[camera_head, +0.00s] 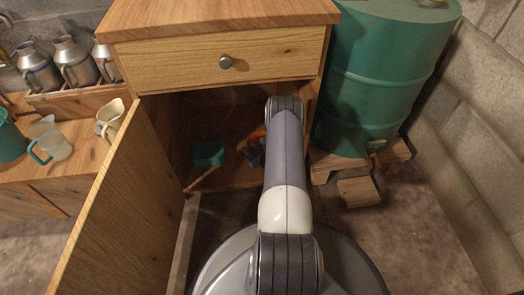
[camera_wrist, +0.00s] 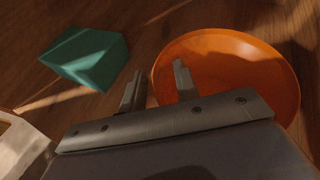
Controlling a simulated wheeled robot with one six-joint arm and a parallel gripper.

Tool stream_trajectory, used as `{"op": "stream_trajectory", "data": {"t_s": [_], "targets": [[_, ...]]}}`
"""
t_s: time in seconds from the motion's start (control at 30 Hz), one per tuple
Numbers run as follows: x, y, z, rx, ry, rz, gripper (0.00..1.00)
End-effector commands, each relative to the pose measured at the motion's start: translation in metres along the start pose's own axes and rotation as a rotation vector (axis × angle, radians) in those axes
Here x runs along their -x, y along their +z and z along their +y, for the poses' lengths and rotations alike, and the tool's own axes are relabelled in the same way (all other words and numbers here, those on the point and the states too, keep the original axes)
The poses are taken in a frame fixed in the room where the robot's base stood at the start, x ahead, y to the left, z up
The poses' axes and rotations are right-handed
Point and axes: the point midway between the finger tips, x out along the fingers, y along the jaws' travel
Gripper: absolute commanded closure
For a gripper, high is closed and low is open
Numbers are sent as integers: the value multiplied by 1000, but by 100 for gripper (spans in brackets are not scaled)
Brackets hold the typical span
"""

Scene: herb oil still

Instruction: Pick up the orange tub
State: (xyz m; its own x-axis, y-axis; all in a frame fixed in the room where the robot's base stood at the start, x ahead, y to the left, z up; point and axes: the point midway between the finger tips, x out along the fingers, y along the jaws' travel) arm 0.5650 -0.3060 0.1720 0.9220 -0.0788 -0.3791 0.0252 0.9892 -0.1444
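The orange tub (camera_wrist: 235,80) is a round, shallow, open vessel on the wooden cabinet floor, at the right of the wrist view. In the head view only a sliver of orange (camera_head: 256,134) shows inside the cabinet, mostly hidden by my arm. My gripper (camera_wrist: 158,75) reaches into the cabinet with its two fingers apart and nothing visible between their tips. In the wrist view the right finger overlaps the tub's left rim and the left finger lies outside it. I cannot tell whether either finger touches the tub.
A green block (camera_wrist: 88,57) lies left of the tub; it also shows in the head view (camera_head: 208,153). A pale object (camera_wrist: 20,145) is at the wrist view's lower left. The open cabinet door (camera_head: 112,205) stands left, the drawer (camera_head: 190,62) above, a green drum (camera_head: 380,75) right.

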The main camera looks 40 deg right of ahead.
Motion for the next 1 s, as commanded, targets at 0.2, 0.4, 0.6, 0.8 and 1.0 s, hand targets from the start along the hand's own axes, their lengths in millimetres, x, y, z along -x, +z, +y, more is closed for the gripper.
{"op": "stream_trajectory", "data": {"t_s": [0.2, 0.4, 0.6, 0.8, 1.0], "targets": [[1, 1, 0, -1, -1, 0, 79], [1, 0, 0, -1, -1, 0, 95], [1, 0, 0, -1, -1, 0, 100], [1, 1, 0, 0, -1, -1, 100], [4, 8, -2, 0, -1, -1, 100]]}}
